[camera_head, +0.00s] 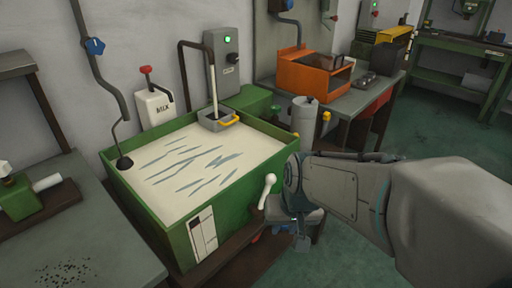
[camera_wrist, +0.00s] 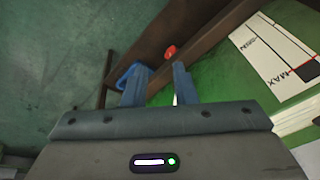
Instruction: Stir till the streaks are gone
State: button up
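A green tank (camera_head: 160,231) holds cream-coloured liquid (camera_head: 240,151) with several grey-blue streaks across its surface. A pale upright rod (camera_head: 212,78) rises from a grey box with a yellow handle (camera_head: 232,120) at the tank's back edge. A white lever (camera_head: 267,190) is on the tank's right side. My gripper (camera_head: 301,243) is low beside the tank's right side, pointing down. In the wrist view my gripper (camera_wrist: 158,88) has its two blue fingers apart with nothing held between them. The tank's green wall (camera_wrist: 240,75) shows to their right.
A white MIN/MAX level gauge (camera_head: 202,234) is on the tank's front. A dark ledge (camera_wrist: 143,46) runs by the fingers, with a red knob (camera_wrist: 170,52) and a blue loop (camera_wrist: 130,74). An orange machine (camera_head: 303,75) stands behind on a table. Green floor lies right.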

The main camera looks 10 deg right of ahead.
aim_at(267, 188)
jog(key=w+r+m+t+p, duration=0.2)
jog(key=w+r+m+p, duration=0.2)
jog(key=w+r+p, duration=0.55)
jog(key=shift+t, duration=0.3)
jog(key=b+x, duration=0.1)
jog(key=x, duration=0.3)
jog(key=b+x, duration=0.2)
jog(key=x, duration=0.3)
jog(key=d+b+x, duration=0.1)
jog(key=b+x, duration=0.1)
jog(key=x, duration=0.3)
jog(key=shift+f, duration=0.1)
jog(key=shift+a, duration=0.1)
grip_shut()
